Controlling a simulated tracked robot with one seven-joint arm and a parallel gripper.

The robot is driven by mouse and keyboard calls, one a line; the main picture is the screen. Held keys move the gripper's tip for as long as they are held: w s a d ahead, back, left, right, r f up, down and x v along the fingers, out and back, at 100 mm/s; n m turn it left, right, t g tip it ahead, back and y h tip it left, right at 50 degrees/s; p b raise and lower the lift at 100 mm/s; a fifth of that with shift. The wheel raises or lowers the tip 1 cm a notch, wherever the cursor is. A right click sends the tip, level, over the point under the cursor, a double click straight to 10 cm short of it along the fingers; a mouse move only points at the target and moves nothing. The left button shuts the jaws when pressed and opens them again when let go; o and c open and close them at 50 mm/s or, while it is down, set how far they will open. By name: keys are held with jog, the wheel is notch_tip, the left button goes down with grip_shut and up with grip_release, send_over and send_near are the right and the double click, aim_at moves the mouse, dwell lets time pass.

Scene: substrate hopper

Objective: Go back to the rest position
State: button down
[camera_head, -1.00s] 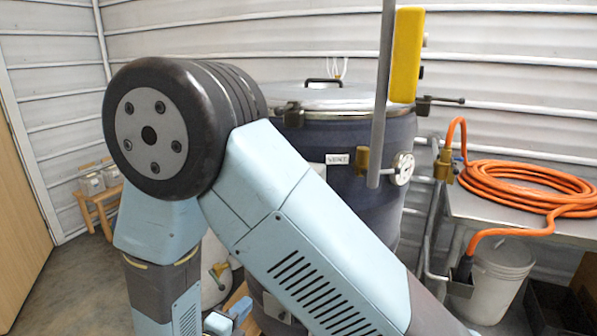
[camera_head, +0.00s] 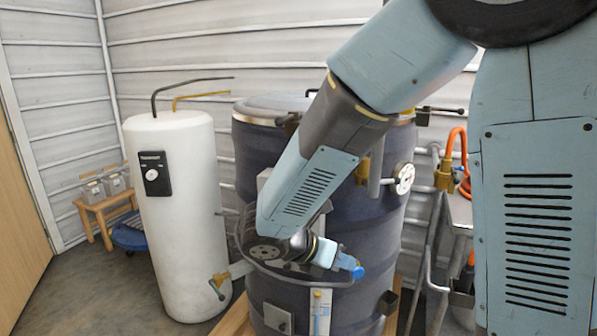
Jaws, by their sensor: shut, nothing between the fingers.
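My arm reaches in from the upper right, bends down across the front of the dark grey hopper vessel (camera_head: 390,225), and covers much of it. My gripper (camera_head: 352,267) is small in view at the arm's lower end, in front of the vessel's lower middle. It is shut and I see nothing held in it. Whether it touches the vessel or the curved bar around it, I cannot tell.
A white tank (camera_head: 180,225) stands left of the vessel. A round gauge (camera_head: 404,178) sticks out from the vessel's right side. An orange hose (camera_head: 462,150) shows behind my arm at right.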

jog(key=s+d+r+m+y, duration=0.5)
jog(key=d+r+m, duration=0.2)
jog(key=m, duration=0.6)
jog(key=s+d+r+m+t+y, duration=0.1)
jog(key=s+d+r+m+y, duration=0.4)
jog(key=m, duration=0.9)
jog(key=shift+s+d+r, duration=0.65)
jog(key=shift+d+r, duration=0.3)
jog(key=shift+r, duration=0.45)
jog(key=c, duration=1.8)
grip_release()
jog(key=shift+c, duration=0.2)
